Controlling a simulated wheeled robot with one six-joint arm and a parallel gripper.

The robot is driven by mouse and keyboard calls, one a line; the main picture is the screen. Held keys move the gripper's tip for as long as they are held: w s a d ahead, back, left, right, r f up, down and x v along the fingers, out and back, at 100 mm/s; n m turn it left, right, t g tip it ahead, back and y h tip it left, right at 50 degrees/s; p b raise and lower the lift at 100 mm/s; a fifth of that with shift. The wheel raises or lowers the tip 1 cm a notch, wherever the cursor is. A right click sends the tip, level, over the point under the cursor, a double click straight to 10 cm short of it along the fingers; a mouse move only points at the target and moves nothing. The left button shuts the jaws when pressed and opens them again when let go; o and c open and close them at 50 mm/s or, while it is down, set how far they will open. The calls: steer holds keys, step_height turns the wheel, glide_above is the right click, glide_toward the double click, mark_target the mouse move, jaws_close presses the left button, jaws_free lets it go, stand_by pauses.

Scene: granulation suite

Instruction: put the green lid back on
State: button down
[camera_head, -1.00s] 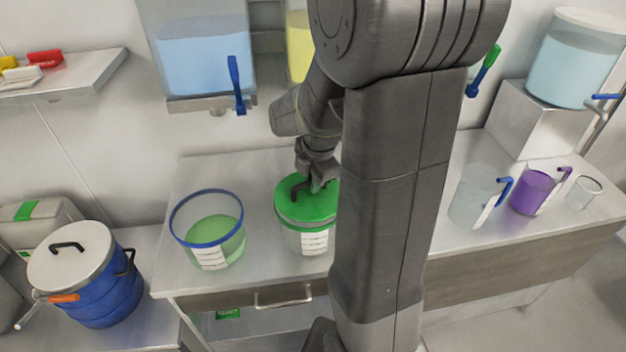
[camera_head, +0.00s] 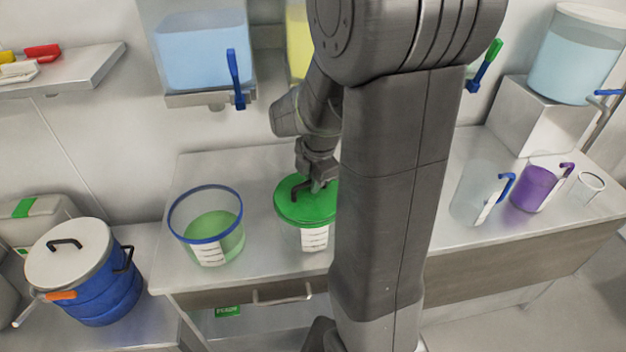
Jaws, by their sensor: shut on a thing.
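The green lid (camera_head: 293,213) is at the top of a clear container with a white label (camera_head: 314,238), left of my arm's column. The lid looks about level and covers the container's mouth. A small gap under it cannot be ruled out. My gripper (camera_head: 312,187) is above the lid and shut on its dark handle. The right edge of the lid and container is hidden behind my arm.
An open blue-rimmed bucket (camera_head: 207,220) with green liquid stands close on the left. On the right are a clear jug (camera_head: 473,195), a purple jug (camera_head: 534,188) and a small beaker (camera_head: 588,187). A tank of blue liquid (camera_head: 203,50) hangs above.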

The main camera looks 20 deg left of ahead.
steer(key=c, duration=1.4)
jaws_free()
steer(key=r, duration=0.4)
steer(key=s+d+r, duration=0.1)
steer(key=r, duration=0.4)
steer(key=d+r, duration=0.1)
steer(key=r, duration=0.3)
steer(key=shift+s+d+r, duration=0.1)
steer(key=shift+s+r, duration=0.1)
steer(key=shift+s, duration=0.1)
glide_toward(319, 199)
steer(key=w+a+f, duration=0.1)
steer(key=f, duration=0.1)
steer(key=a+f, duration=0.1)
steer(key=f, duration=0.1)
steer(key=w+a+f, duration=0.1)
steer(key=f, duration=0.1)
steer(key=shift+w+a+f, duration=0.1)
steer(key=shift+w+a, duration=0.25)
steer(key=shift+a, duration=0.05)
steer(key=shift+r, duration=0.25)
